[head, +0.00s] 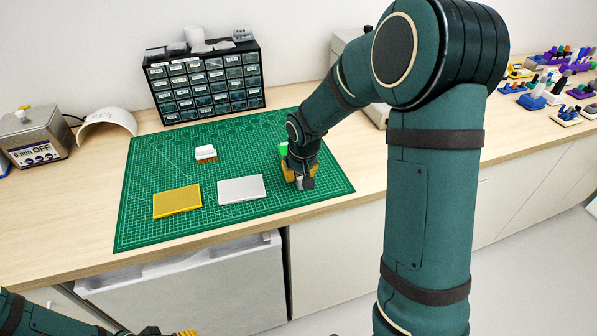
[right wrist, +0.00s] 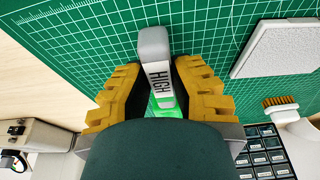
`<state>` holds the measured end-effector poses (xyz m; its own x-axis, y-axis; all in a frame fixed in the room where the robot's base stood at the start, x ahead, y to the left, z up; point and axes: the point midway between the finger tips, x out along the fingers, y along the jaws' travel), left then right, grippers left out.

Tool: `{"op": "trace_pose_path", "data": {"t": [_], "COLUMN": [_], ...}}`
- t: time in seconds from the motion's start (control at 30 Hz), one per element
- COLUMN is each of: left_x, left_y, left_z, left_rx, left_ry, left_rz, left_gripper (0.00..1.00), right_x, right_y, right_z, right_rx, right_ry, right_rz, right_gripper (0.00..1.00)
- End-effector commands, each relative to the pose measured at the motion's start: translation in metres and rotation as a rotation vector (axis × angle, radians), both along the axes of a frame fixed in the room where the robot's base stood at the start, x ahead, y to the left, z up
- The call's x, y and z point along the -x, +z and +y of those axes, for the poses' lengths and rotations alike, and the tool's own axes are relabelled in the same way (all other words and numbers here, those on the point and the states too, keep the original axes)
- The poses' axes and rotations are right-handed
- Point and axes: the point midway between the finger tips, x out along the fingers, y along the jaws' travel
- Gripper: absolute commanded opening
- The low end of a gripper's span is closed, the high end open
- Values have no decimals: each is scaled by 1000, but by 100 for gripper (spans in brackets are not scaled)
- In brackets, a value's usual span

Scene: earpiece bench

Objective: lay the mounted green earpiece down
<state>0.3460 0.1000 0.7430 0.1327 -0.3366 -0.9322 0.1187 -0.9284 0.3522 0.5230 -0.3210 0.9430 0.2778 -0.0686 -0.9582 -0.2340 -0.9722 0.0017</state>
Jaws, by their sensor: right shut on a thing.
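The green earpiece shows as a bright green piece (right wrist: 166,106) between the finger pads of my right gripper (right wrist: 158,88) in the right wrist view. A grey-capped white part marked HIGH (right wrist: 155,48) lies against it and partly hides it; how the two join is hidden. In the head view, some green (head: 283,148) shows behind the right gripper (head: 298,178), which is shut low over the right side of the green mat (head: 150,232). Whether the earpiece touches the mat is hidden.
A yellow pad (head: 177,201), a light grey pad (head: 241,189) and a white brush (head: 206,153) lie on the mat. A drawer cabinet (head: 205,85) stands behind. A metal box (head: 35,136) is at left. The mat's left part and front strip are clear.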

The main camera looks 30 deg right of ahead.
Motion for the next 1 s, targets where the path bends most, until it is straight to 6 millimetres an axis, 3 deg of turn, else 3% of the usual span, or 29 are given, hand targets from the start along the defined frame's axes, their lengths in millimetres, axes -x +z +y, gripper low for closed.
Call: {"op": "trace_pose_path", "data": {"t": [0.8, 0.83, 0.87, 0.9, 1.0], "left_x": [0, 0, 0, 0, 0], "left_y": [-6, -5, -5, -5, -5], "left_z": [0, 0, 0, 0, 0], "left_rx": [0, 0, 0, 0, 0], "left_ry": [0, 0, 0, 0, 0], "left_rz": [0, 0, 0, 0, 0], "left_gripper": [47, 47, 47, 47, 47], "right_x": [0, 0, 0, 0, 0], "right_y": [-7, -7, -7, -7, -7], "right_z": [0, 0, 0, 0, 0], "right_rx": [0, 0, 0, 0, 0], "right_ry": [0, 0, 0, 0, 0], "right_rz": [-1, -1, -1, -1, -1], "right_gripper": [0, 35, 45, 49, 49]}}
